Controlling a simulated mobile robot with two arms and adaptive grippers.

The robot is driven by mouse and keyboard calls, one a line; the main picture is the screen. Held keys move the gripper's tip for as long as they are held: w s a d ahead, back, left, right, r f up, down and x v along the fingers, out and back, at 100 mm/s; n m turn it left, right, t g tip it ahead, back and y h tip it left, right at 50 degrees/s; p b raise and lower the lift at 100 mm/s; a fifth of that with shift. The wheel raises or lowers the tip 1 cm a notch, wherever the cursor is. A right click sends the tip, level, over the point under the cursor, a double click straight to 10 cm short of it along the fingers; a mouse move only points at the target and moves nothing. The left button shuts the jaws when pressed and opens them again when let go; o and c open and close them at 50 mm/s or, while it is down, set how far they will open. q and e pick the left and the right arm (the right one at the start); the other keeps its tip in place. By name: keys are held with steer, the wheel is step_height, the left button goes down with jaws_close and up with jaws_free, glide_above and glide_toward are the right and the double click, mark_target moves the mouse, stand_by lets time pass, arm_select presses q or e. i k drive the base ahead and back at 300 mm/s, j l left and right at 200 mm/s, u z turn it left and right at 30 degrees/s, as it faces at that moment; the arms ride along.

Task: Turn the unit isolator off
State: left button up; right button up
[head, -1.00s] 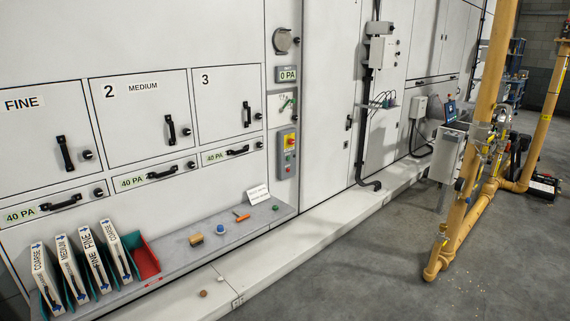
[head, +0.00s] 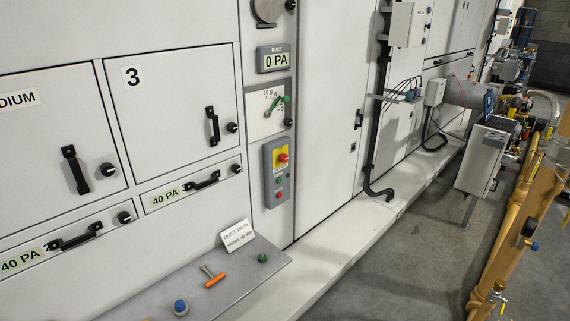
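The unit isolator appears to be the red rotary knob on a yellow plate (head: 283,158), at the top of a grey control box (head: 277,190) on the white panel. The knob's exact position is too small to read. Below it on the same box are a green button (head: 279,180) and a red button (head: 279,195). Neither of my grippers shows in the head view.
Above the box are a dial gauge (head: 268,108) and a display reading 0 PA (head: 274,59). A shelf (head: 150,300) juts out below, holding an orange-handled tool (head: 215,281), a blue knob (head: 180,307) and a card (head: 238,234). Grey floor (head: 400,270) is open at right.

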mark_target(283, 158)
steer(key=i+l+u, duration=0.15)
steer(key=i+l, duration=0.65)
steer(key=l, duration=0.05)
